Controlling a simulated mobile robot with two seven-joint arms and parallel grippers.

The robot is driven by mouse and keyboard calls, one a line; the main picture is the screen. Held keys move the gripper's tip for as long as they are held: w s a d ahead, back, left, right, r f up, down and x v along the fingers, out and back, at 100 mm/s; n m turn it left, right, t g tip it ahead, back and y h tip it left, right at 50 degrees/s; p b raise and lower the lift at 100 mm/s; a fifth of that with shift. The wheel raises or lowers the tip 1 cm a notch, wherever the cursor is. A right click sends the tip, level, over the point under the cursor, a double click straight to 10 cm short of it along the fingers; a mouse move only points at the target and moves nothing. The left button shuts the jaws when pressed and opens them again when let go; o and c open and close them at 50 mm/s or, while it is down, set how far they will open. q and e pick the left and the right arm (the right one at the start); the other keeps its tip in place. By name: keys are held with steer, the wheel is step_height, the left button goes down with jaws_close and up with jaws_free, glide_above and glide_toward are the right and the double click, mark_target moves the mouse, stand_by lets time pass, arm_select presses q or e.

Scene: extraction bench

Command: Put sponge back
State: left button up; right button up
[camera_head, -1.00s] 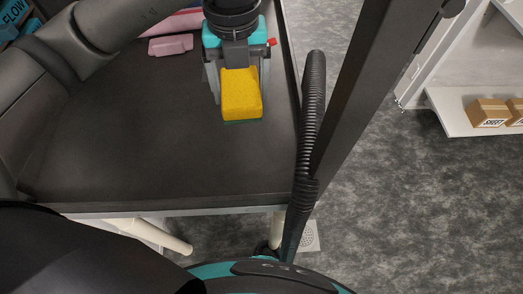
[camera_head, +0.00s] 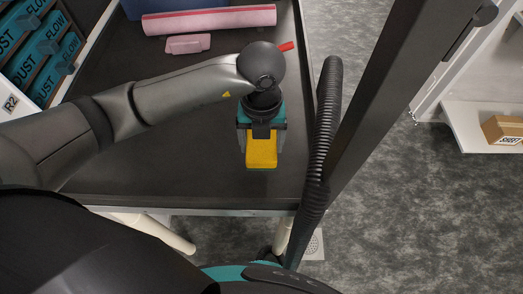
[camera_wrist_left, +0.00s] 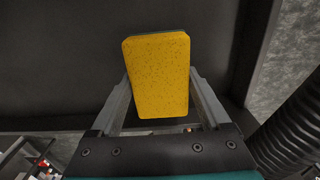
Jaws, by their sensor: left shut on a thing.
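A yellow sponge (camera_head: 262,150) with a thin green underside is held between the fingers of my left gripper (camera_head: 262,142), over the right part of the dark bench top (camera_head: 200,178). In the left wrist view, the sponge (camera_wrist_left: 159,75) sits between the two grey fingers of the left gripper (camera_wrist_left: 160,95). I cannot tell whether the sponge touches the bench. My right gripper is not in view.
A pink box (camera_head: 188,43), a pink roll (camera_head: 210,20) and a red item (camera_head: 286,46) lie toward the back. A ribbed black hose (camera_head: 324,130) and dark post (camera_head: 370,90) stand at the right edge. Teal boxes (camera_head: 45,50) are at left.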

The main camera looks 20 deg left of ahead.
mark_target(262, 154)
arm_select(q)
steer(key=shift+f, duration=2.15)
steer(key=shift+f, duration=0.1)
steer(key=o, duration=1.2)
steer(key=shift+c, duration=0.2)
step_height(262, 154, up, 12)
steer(key=shift+r, duration=0.15)
